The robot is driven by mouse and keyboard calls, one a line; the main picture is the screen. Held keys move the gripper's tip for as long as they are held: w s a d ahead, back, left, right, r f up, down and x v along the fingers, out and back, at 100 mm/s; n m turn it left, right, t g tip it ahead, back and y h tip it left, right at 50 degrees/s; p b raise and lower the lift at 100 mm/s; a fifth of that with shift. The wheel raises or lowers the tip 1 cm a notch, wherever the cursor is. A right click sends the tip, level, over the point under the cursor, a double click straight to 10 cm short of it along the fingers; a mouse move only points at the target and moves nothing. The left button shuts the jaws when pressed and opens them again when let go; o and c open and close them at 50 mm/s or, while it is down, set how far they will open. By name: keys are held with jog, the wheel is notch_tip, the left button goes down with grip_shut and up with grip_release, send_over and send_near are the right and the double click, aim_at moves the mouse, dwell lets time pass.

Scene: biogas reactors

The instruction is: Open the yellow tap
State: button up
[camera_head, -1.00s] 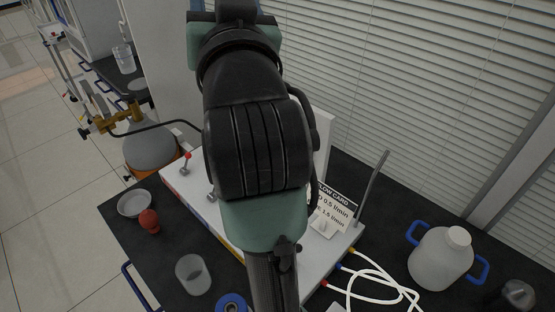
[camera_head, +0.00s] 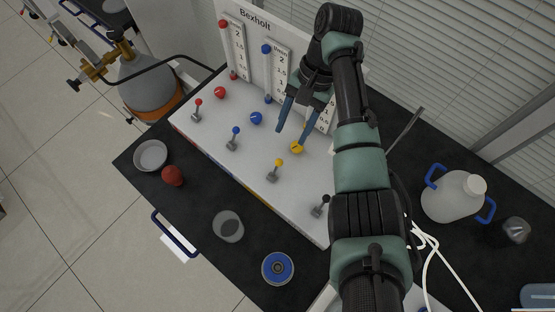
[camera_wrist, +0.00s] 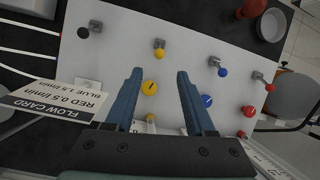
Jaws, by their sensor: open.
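The yellow lever tap (camera_head: 275,168) stands on the front of the white panel base, on a small grey mount. It also shows in the wrist view (camera_wrist: 159,47), beyond my fingertips. A round yellow knob (camera_head: 297,147) with a dark mark sits behind it. In the wrist view this knob (camera_wrist: 149,88) appears between my two fingers, nearer the left one. My gripper (camera_head: 288,138) is open and empty, its blue fingers pointing down toward the knob. The wrist view also shows my gripper (camera_wrist: 160,72). I cannot tell whether a finger touches the knob.
Red (camera_head: 197,108), blue (camera_head: 234,138) and black (camera_head: 322,206) lever taps line the same base. Red (camera_head: 220,93) and blue (camera_head: 256,118) knobs and upright flow tubes stand behind. A flow card (camera_wrist: 55,100) shows in the wrist view. A beaker (camera_head: 228,226) stands in front.

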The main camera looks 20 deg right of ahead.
aim_at(280, 161)
jog(key=b+x, duration=0.2)
jog(key=x, duration=1.1)
jog(key=shift+s, duration=0.15)
grip_shut()
